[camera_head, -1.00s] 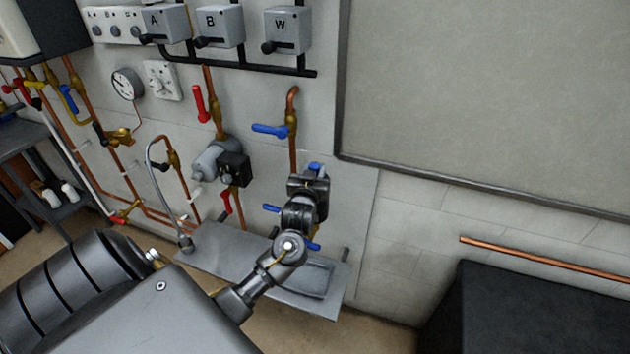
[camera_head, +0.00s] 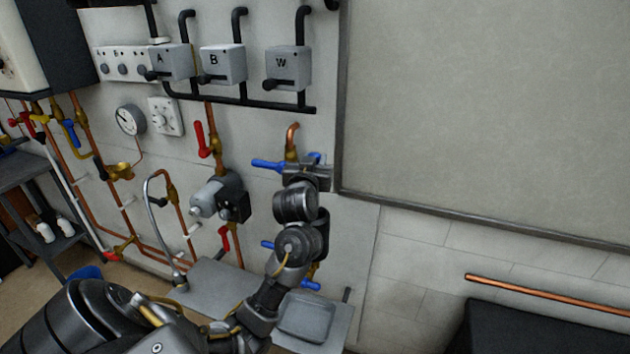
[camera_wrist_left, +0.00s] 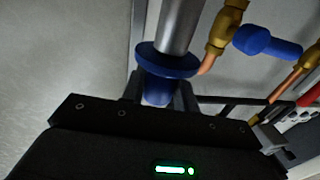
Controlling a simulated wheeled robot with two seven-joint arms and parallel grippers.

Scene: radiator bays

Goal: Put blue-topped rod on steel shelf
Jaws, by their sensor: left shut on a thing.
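The blue-topped rod shows in the left wrist view as a steel shaft (camera_wrist_left: 180,25) with a blue collar (camera_wrist_left: 165,62) and a blue end between the fingers. My left gripper (camera_wrist_left: 158,95) is shut on the blue end. In the head view my left gripper (camera_head: 308,174) is high in front of the wall board, beside a blue valve lever; only a bit of the rod's blue (camera_head: 314,157) shows, and the rest is hidden. The steel shelf (camera_head: 222,284) is below, partly covered by my left arm. My right gripper is not in view.
A shallow tray (camera_head: 305,318) sits at the shelf's right end. Copper pipes, a pump (camera_head: 218,196), a red lever (camera_head: 201,139) and a blue lever (camera_head: 268,165) stand out from the wall. A black box (camera_head: 545,328) and a copper pipe (camera_head: 545,294) are at right.

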